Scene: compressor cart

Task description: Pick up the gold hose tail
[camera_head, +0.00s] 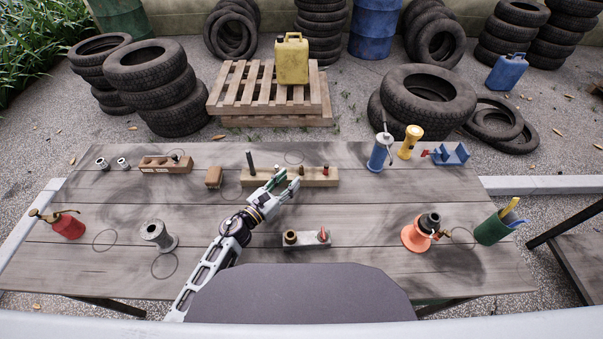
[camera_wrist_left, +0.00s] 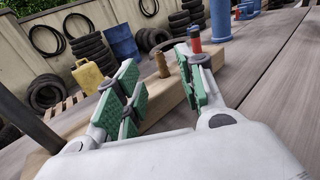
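The gold hose tail (camera_wrist_left: 161,65) stands upright on a long wooden block (camera_wrist_left: 72,127). In the head view the hose tail (camera_head: 301,171) shows small near the middle of the block (camera_head: 317,181). My left gripper (camera_head: 284,180) is over the front of the block, just left of the hose tail. In the left wrist view its green-padded fingers (camera_wrist_left: 158,80) are spread apart with nothing between them, and the hose tail shows in the gap, beyond the tips. My right gripper is not in view.
A dark rod (camera_head: 250,163) stands at the block's left and a red-topped piece (camera_head: 326,170) to the right. A metal plate with fittings (camera_head: 307,239) lies in front. A blue bottle (camera_head: 381,152) stands right of the block. The table's left-middle area is mostly clear.

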